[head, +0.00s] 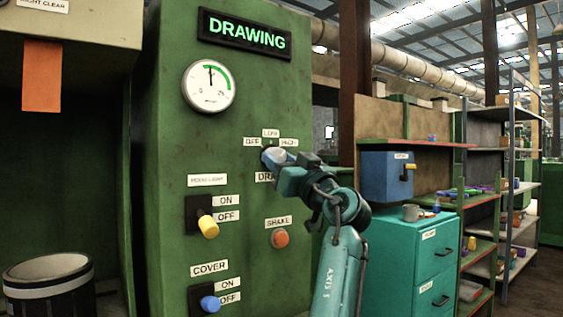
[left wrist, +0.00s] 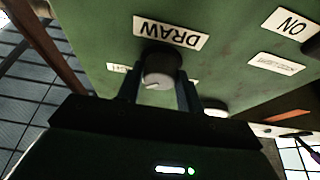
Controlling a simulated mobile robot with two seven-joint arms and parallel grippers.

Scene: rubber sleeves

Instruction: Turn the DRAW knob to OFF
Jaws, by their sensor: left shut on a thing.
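The DRAW knob is a dark round knob (left wrist: 160,68) on the green panel, seen between my gripper's fingers in the left wrist view. A pale line shows on it, but I cannot tell which setting it points at. In the head view my left gripper (head: 273,158) covers most of the knob. The OFF label (head: 251,142) is to its upper left, the LOW label (head: 271,133) above and the HIGH label (head: 289,142) to its upper right. The DRAW label (head: 264,177) is partly hidden below. My left gripper (left wrist: 160,92) is shut on the knob. My right gripper is out of view.
The display (head: 246,35) reads DRAWING; the gauge needle (head: 209,86) points nearly straight up. Below are a yellow switch (head: 208,226), a blue COVER switch (head: 210,303) and an orange SHAKE button (head: 280,238). A teal cabinet (head: 408,262) stands right of my arm.

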